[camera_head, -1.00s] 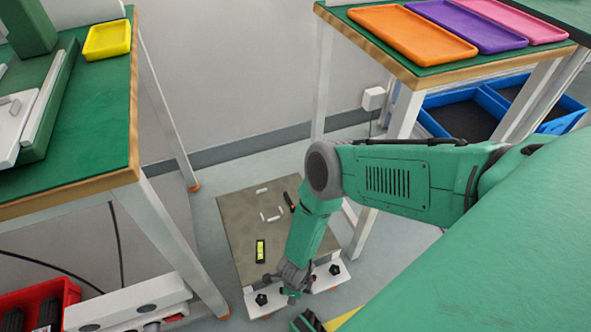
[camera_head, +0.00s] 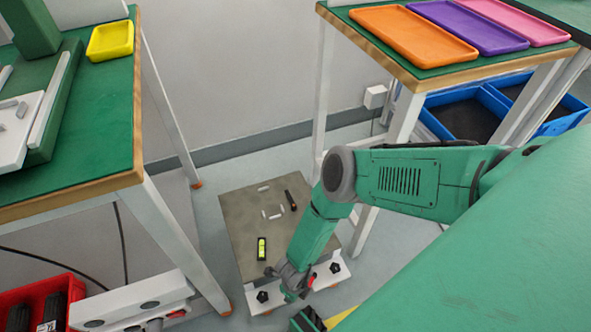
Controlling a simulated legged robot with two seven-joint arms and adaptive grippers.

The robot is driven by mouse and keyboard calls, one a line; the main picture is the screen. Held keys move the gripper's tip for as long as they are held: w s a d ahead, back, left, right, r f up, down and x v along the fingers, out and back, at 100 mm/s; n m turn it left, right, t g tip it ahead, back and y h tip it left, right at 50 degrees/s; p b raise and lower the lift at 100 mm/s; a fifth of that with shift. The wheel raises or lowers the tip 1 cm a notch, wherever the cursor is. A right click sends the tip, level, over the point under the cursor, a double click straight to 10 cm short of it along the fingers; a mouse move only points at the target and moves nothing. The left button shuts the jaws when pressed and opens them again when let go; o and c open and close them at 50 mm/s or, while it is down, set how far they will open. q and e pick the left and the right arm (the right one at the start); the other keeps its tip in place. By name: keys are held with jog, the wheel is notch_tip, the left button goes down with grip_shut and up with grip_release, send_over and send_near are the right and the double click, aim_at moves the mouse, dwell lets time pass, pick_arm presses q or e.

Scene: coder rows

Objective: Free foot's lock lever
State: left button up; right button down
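A low grey-brown plate (camera_head: 247,221) lies near the floor between the two benches. White feet with black star knobs sit along its near edge, one at the left (camera_head: 262,297) and one at the right (camera_head: 335,268). A small red lever-like part (camera_head: 312,280) shows between them. My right gripper (camera_head: 292,294) points down at this near edge, between the two knobs and close beside the red part. Its fingertips are small and partly hidden, so I cannot tell whether it is open or touching anything. My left gripper is out of view.
A spirit level (camera_head: 261,248), a dark orange-tipped tool (camera_head: 290,200) and several small white pieces lie on the plate. Green-topped benches stand left (camera_head: 95,150) and right (camera_head: 420,72), with legs near the plate. A red bin (camera_head: 35,300) is at lower left.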

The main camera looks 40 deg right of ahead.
jog(key=shift+s+a+m+p, duration=0.1)
jog(key=shift+a+m+p, duration=0.4)
jog(key=shift+m, duration=1)
jog(key=shift+s+a+m+p, duration=0.1)
jog(key=shift+a+m+p, duration=0.15)
jog(key=shift+a+m, duration=0.85)
jog(key=shift+d+m, duration=0.35)
jog(key=shift+m, duration=0.15)
jog(key=c, duration=1.6)
grip_release()
jog(key=shift+w, duration=0.1)
jog(key=shift+w+d+r, duration=0.1)
jog(key=shift+r, duration=0.45)
notch_tip(320, 180, up, 11)
